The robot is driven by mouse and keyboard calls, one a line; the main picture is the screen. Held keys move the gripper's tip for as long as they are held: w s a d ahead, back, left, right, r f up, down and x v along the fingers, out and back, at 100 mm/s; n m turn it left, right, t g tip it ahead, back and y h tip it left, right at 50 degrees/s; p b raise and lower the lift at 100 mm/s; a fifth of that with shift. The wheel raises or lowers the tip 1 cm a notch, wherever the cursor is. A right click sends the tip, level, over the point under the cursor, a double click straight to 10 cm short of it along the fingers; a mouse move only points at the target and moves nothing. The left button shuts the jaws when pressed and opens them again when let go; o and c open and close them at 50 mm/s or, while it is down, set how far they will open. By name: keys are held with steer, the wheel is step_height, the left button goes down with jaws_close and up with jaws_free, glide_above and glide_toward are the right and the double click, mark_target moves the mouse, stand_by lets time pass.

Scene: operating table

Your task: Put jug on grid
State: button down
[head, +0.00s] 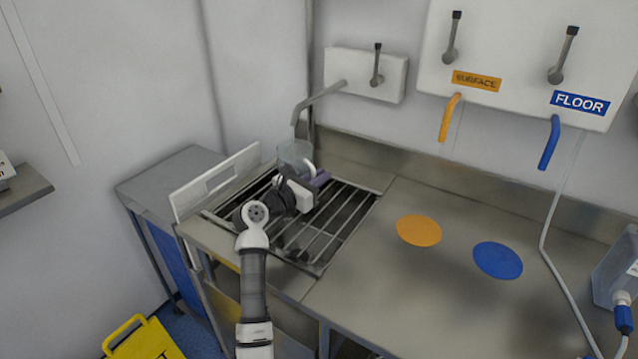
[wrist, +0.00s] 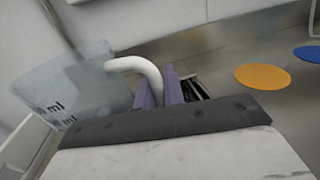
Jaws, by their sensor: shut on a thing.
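A clear jug (head: 296,155) with a white handle is at the back of the metal grid (head: 338,229), below the grey spout. In the wrist view the jug (wrist: 70,88) shows at the left with dark measuring marks, and its white handle (wrist: 140,66) runs down between the purple fingers. My gripper (head: 318,180) is shut on the jug's handle; it also shows in the wrist view (wrist: 165,88). The jug's base is hidden behind my gripper in the head view, so I cannot tell whether it touches the grid.
A white panel (head: 216,181) stands along the grid's left edge. The grey spout (head: 318,102) reaches out above the jug. The counter to the right is flat, with an orange disc (head: 419,230) and a blue disc (head: 498,260). A clear container (head: 616,268) stands at the far right.

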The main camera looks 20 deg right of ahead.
steer(key=shift+f+p, duration=0.3)
steer(key=shift+f, duration=1)
steer(key=shift+f, duration=0.1)
steer(key=c, duration=1.5)
jaws_free()
